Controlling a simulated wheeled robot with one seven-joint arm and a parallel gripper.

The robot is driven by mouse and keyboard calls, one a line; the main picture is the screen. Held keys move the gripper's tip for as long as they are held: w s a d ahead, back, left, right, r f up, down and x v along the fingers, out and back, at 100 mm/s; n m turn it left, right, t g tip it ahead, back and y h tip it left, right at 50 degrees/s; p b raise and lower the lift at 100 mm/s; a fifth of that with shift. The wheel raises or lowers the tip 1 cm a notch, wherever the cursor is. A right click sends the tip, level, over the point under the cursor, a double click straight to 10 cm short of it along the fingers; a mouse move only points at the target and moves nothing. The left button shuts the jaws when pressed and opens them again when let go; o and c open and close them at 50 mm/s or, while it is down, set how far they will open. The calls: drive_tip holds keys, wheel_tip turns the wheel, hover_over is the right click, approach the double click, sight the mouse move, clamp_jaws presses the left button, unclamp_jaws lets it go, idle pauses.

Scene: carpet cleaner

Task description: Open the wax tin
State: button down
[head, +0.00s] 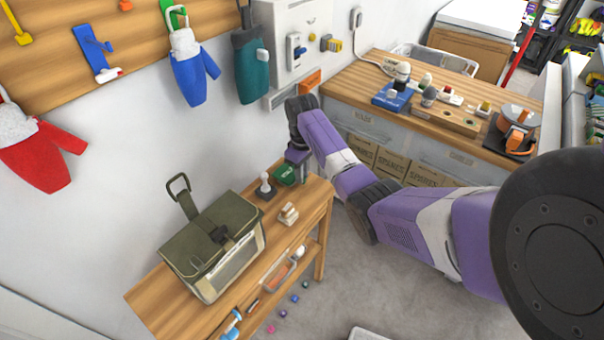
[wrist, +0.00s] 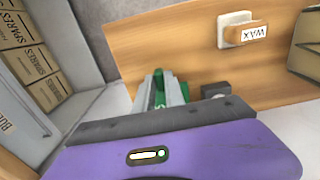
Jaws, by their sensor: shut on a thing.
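My gripper (wrist: 161,92) is at the far end of the small wooden bench (head: 318,205). Its fingers are closed around a green thing (wrist: 159,88), mostly hidden between them in the wrist view. A white square-based block with a tan top (wrist: 240,32) carries the label WAX in the wrist view. It seems to be the cream and tan block (head: 288,214) in the head view, apart from my gripper. No open tin is visible.
A dark block with a white knob (head: 265,187) stands close to the green item. An olive canvas bag (head: 212,243) fills the bench's near part. A long workbench (head: 385,87) with drawers and SPARES boxes stands behind. Floor to the bench's right is mostly clear.

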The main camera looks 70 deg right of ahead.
drive_tip(key=shift+w+r, duration=0.1)
idle(0.7)
drive_tip(key=shift+w+r+g, duration=0.2)
drive_tip(key=shift+r+g, duration=0.1)
drive_tip(key=shift+g, duration=0.1)
drive_tip(key=shift+w+d+r+g+y+b, duration=0.2)
drive_tip(key=shift+w+r+g+y+b, duration=0.15)
drive_tip(key=shift+r+g+b, duration=0.45)
drive_tip(key=shift+w+d+r+g+b, duration=0.1)
drive_tip(key=shift+w+r+g+b, duration=0.35)
drive_tip(key=shift+g+b, duration=0.5)
drive_tip(key=shift+w+r, duration=0.1)
drive_tip(key=shift+r, duration=0.15)
drive_tip(key=c, duration=1.4)
unclamp_jaws()
drive_tip(key=shift+r, duration=0.1)
